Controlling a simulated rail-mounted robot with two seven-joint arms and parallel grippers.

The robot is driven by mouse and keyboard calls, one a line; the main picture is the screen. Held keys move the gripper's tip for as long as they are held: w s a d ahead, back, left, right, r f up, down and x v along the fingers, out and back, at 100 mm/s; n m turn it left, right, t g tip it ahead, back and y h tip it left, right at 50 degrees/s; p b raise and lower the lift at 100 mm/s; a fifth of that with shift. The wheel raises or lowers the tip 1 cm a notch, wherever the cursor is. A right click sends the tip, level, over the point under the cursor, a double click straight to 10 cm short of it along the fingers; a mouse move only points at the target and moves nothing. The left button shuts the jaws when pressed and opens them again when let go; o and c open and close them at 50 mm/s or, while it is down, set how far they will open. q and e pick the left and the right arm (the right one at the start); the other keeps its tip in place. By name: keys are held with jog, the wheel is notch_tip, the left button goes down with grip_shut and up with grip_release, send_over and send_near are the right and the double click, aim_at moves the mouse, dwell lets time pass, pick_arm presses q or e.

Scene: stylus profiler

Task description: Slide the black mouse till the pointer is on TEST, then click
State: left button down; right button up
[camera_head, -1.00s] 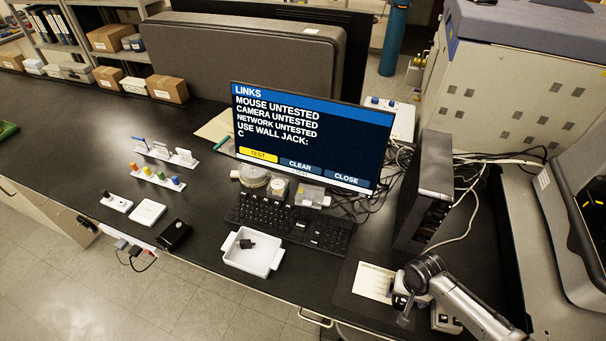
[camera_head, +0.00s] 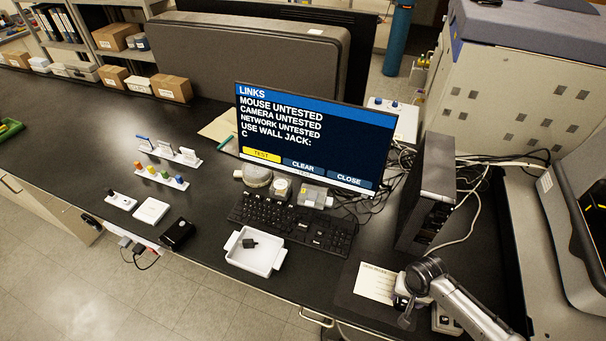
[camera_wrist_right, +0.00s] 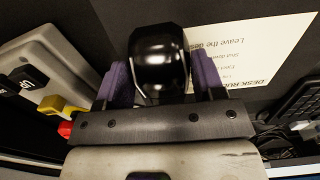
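The black mouse (camera_wrist_right: 158,62) sits between the two purple fingers of my right gripper (camera_wrist_right: 160,82) in the right wrist view, with a finger against each side. In the head view my right gripper (camera_head: 405,302) is low over the dark mat at the right front, and it mostly hides the mouse. The monitor (camera_head: 310,130) shows LINKS, with MOUSE, CAMERA and NETWORK UNTESTED. Its TEST button (camera_head: 262,154) is yellow, left of the blue CLEAR (camera_head: 303,166) and CLOSE buttons. I cannot make out the pointer. My left gripper is not in view.
A printed card (camera_head: 375,283) lies on the mat beside the mouse. The keyboard (camera_head: 292,224) and a white tray (camera_head: 256,252) are to the left. A dark computer tower (camera_head: 428,195) stands behind the gripper. A pale box with a yellow and a red part (camera_wrist_right: 45,75) is close to the gripper's left.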

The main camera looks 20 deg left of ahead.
aim_at(354, 284)
jog(key=shift+a, duration=0.15)
jog(key=c, duration=0.3)
jog(key=shift+a, duration=2.2)
jog(key=shift+c, duration=0.2)
jog(key=shift+w+a, duration=0.1)
jog(key=shift+a, duration=2.65)
jog(key=shift+a+b, duration=0.55)
jog(key=shift+a, duration=1.9)
jog(key=o, duration=1)
jog(key=shift+c, duration=0.2)
jog(key=shift+c, duration=0.2)
